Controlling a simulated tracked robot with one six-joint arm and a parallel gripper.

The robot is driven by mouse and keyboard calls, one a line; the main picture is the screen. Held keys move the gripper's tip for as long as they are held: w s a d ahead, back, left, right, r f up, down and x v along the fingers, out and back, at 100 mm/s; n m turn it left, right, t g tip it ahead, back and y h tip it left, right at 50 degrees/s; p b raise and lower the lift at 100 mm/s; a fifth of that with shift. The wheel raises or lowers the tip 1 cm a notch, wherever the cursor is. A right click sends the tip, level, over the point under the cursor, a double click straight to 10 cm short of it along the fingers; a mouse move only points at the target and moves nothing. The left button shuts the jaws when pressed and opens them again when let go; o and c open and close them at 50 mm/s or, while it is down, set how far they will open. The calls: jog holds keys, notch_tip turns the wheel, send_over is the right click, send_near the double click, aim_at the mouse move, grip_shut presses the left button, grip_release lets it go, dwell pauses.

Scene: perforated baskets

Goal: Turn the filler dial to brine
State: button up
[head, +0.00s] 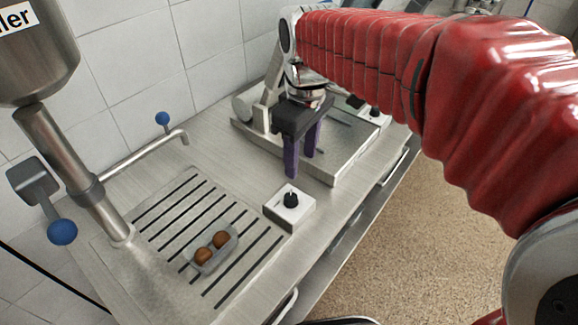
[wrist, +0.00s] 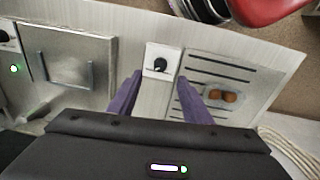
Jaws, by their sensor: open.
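The filler dial is a black knob (head: 291,199) on a small white box (head: 290,210) at the front edge of the steel counter. It also shows in the wrist view as the black knob (wrist: 159,65), ahead of and between my fingertips. The filler (head: 62,150) is a steel funnel with a slanted tube at the left of the head view, its label partly cut off. My gripper (head: 303,165), with purple fingers, is open and empty, above the counter and behind the dial in the head view. I cannot read any marks around the knob.
A slotted drain grate (head: 190,215) lies left of the dial, with a small grey tray (head: 212,250) holding two brown round items. A steel plate machine (head: 335,150) with another dial box (head: 376,117) stands behind. A blue-knobbed tap (head: 163,118) is near the wall.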

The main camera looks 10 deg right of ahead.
aim_at(292, 196)
jog(key=shift+w+a+f+n+g, duration=0.2)
jog(key=shift+w+a+n, duration=0.25)
jog(key=shift+w, duration=0.15)
jog(key=shift+w+a+f+n+g, duration=0.15)
jog(key=shift+w+a+n+g, duration=0.05)
jog(key=shift+w+a+n, duration=0.3)
jog(key=shift+d, duration=0.1)
notch_tip(292, 196, down, 14)
jog(key=shift+r, duration=0.1)
jog(key=shift+c, duration=0.6)
jog(key=c, duration=0.9)
jog(key=shift+d, duration=0.25)
jog(key=shift+c, duration=0.2)
jog(key=shift+a, duration=0.15)
